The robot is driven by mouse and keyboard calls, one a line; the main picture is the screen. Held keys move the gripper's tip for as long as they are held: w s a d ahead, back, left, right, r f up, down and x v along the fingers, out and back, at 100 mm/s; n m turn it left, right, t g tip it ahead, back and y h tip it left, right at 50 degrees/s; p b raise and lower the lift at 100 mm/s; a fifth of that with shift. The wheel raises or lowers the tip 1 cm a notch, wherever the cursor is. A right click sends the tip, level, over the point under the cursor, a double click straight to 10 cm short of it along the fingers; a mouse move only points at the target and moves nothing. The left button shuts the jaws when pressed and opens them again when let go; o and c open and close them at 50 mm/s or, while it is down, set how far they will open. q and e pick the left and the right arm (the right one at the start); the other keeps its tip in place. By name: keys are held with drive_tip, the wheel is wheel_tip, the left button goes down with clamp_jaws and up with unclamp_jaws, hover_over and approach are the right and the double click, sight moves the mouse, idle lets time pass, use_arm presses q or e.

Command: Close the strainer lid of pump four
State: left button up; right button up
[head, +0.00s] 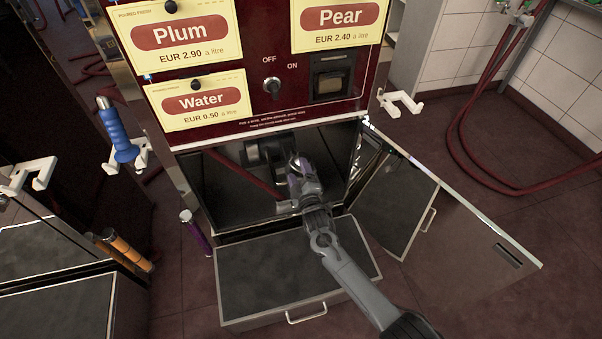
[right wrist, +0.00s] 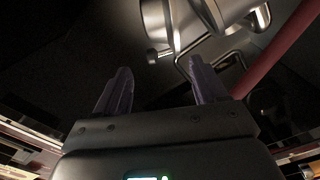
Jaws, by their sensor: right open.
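The pump (head: 266,150) sits inside the open lower cabinet of the dispenser, dark and partly hidden by my right gripper. In the right wrist view its metal body (right wrist: 185,22) shows at the top, with a small dark knob (right wrist: 152,57) and a bent bar (right wrist: 182,66) near it. I cannot tell which part is the strainer lid, or how it stands. No pump number is readable. My right gripper (head: 297,166) reaches into the cabinet close to the pump. In the right wrist view its dark fingers (right wrist: 160,78) are apart, with nothing between them. My left gripper is not in view.
The cabinet door (head: 455,230) stands open to the right. A grey-topped drawer or step with a handle (head: 270,280) lies below the opening, under my right arm. A red hose (right wrist: 280,50) runs beside the pump. White hooks (head: 400,101) stick out at the dispenser's sides.

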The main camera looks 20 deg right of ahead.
drive_tip(key=shift+s+p, duration=0.6)
drive_tip(key=shift+s, duration=0.9)
